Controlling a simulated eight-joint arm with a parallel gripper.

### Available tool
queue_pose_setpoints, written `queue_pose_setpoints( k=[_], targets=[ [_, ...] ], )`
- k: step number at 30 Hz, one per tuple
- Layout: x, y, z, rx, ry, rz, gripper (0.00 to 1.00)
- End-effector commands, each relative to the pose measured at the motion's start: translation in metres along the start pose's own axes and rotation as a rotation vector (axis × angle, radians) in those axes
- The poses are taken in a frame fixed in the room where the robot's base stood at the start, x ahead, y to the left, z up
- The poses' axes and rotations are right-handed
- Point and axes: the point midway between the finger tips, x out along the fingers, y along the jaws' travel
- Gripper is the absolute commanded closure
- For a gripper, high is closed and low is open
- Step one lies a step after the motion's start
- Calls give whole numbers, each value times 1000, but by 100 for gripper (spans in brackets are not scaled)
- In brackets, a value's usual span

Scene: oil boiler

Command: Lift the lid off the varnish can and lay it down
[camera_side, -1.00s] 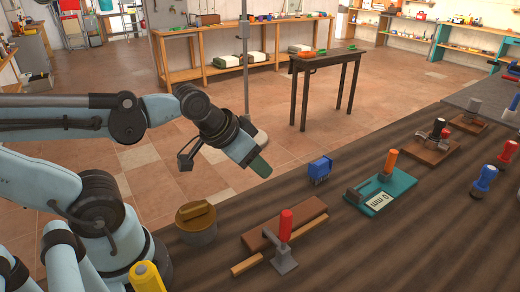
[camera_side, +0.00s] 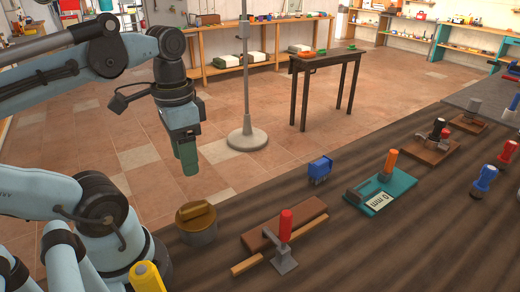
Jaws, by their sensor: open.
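The varnish can (camera_side: 198,236) is a short, round, grey-brown can near the left end of the dark work table. Its brown-gold lid (camera_side: 196,214), with a raised bar handle across the top, sits on the can. My gripper (camera_side: 188,158) hangs above and slightly left of the can, pointing down, with clear space between it and the lid. Its green fingers overlap in this view, and nothing shows between them; it is open.
On the table (camera_side: 350,255), a brown board (camera_side: 284,222) with a red-handled tool (camera_side: 285,240) and a wooden strip (camera_side: 247,264) lie right of the can. A blue block (camera_side: 319,168) and a teal fixture (camera_side: 380,190) stand farther right. A yellow object (camera_side: 146,276) is at the front left.

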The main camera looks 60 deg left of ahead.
Motion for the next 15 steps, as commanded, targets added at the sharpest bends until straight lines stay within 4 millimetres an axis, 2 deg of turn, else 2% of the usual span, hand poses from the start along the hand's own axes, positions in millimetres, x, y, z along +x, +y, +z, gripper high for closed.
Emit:
queue_pose_setpoints(
  k=[9,15],
  targets=[
    [43,0,2,1,-6,2,47],
    [62,0,2,0,-5,2,47]
  ],
)
